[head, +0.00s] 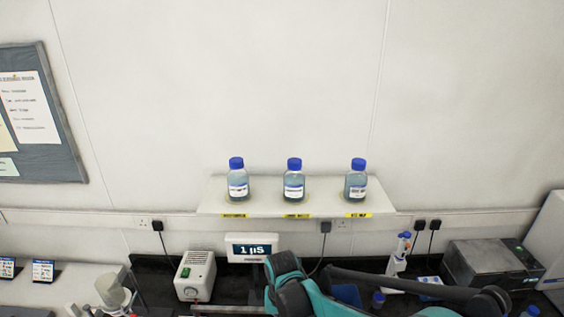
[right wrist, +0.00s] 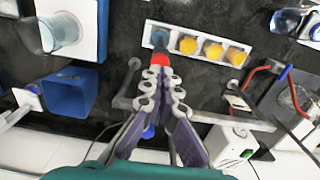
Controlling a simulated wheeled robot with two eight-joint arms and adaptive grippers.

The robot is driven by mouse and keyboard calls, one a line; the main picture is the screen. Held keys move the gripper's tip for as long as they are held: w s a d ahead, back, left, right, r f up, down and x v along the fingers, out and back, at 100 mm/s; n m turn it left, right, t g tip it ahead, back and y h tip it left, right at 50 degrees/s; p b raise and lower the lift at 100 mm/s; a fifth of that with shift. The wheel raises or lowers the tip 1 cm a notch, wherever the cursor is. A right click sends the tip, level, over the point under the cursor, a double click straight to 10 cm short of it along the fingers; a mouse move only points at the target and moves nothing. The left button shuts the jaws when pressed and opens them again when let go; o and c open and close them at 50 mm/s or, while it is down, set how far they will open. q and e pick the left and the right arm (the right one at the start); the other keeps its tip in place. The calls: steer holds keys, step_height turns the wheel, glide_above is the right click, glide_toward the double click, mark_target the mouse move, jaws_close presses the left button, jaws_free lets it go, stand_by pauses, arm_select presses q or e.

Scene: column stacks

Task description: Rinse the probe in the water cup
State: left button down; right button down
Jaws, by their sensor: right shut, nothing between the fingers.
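In the right wrist view my right gripper (right wrist: 160,80) is shut, its fingertips together. A red piece with a dark blue-grey tip (right wrist: 160,58) shows just beyond the fingertips; I cannot tell whether it is the probe or whether the fingers touch it. A clear cup with bluish liquid (right wrist: 62,32) stands on a white block at the upper left, apart from the gripper; I cannot tell whether it is the water cup. In the head view a meter (head: 251,248) reads 1 µS. My left gripper is not in view.
A white rack (right wrist: 196,62) with yellow round tops lies beyond the fingertips. A blue open box (right wrist: 68,96) stands left of the gripper, and a grey bar (right wrist: 225,118) runs to its right. A white device (right wrist: 232,142) is at lower right. Blue-capped bottles (head: 294,182) stand on the shelf.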

step_height(320, 180, up, 4)
steer(key=shift+r+p, duration=0.25)
steer(key=shift+p, duration=0.95)
steer(key=shift+d+f+b, duration=0.2)
steer(key=shift+b, duration=0.25)
steer(key=s+d+f+t+b, duration=0.2)
steer(key=s+d+f+b, duration=0.2)
steer(key=b, duration=0.5)
steer(key=s+d+f+t+b, duration=0.2)
steer(key=s+d+f+b, duration=0.2)
steer(key=d+f+b, duration=0.3)
steer(key=s+d+f+t+b, duration=0.3)
steer(key=d+f+b, duration=0.3)
steer(key=b, duration=0.6)
steer(key=shift+s+d+f, duration=0.2)
steer(key=shift+s+f, duration=0.35)
steer(key=shift+f, duration=0.1)
steer(key=shift+r, duration=0.1)
